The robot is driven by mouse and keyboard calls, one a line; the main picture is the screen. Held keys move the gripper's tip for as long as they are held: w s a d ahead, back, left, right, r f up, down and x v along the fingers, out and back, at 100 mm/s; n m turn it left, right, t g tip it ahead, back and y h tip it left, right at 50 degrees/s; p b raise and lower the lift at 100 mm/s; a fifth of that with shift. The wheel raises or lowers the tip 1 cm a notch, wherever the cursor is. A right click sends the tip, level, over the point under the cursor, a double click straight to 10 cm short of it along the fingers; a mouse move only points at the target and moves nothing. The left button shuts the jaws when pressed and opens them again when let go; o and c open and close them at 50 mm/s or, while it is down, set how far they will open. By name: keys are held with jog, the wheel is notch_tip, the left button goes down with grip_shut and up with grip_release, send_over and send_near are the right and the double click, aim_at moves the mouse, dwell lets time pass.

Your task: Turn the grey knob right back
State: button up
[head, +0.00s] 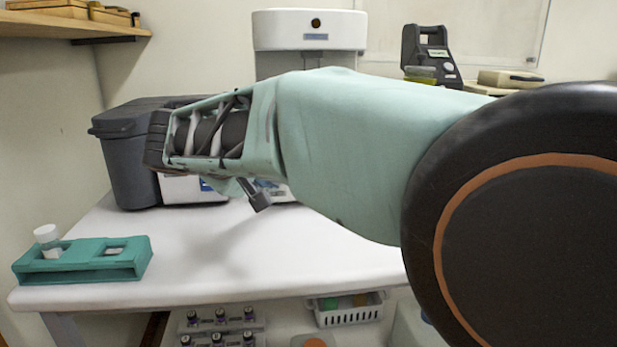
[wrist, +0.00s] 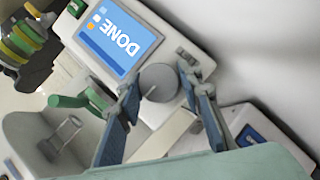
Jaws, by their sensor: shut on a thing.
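The grey knob (wrist: 158,78) is round, with a light pointer line running to its lower left in the wrist view. It sits on a pale machine panel beside a blue screen (wrist: 117,38) reading "DONE", which appears turned over in this view. My gripper (wrist: 160,89) is shut on the knob, one blue-padded finger on either side. In the head view, my arm hides the knob and most of the machine's front.
A glass vial (wrist: 62,133) and a green handle (wrist: 68,101) are left of my fingers in the wrist view. A teal rack (head: 125,268) with a white-capped vial (head: 47,238) stands on the white table (head: 300,250). A dark grey bin-like box (head: 127,178) is behind my arm.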

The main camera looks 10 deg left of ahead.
dwell(0.4)
jog(key=o, duration=1.2)
jog(key=shift+c, duration=0.2)
jog(key=v, duration=1.2)
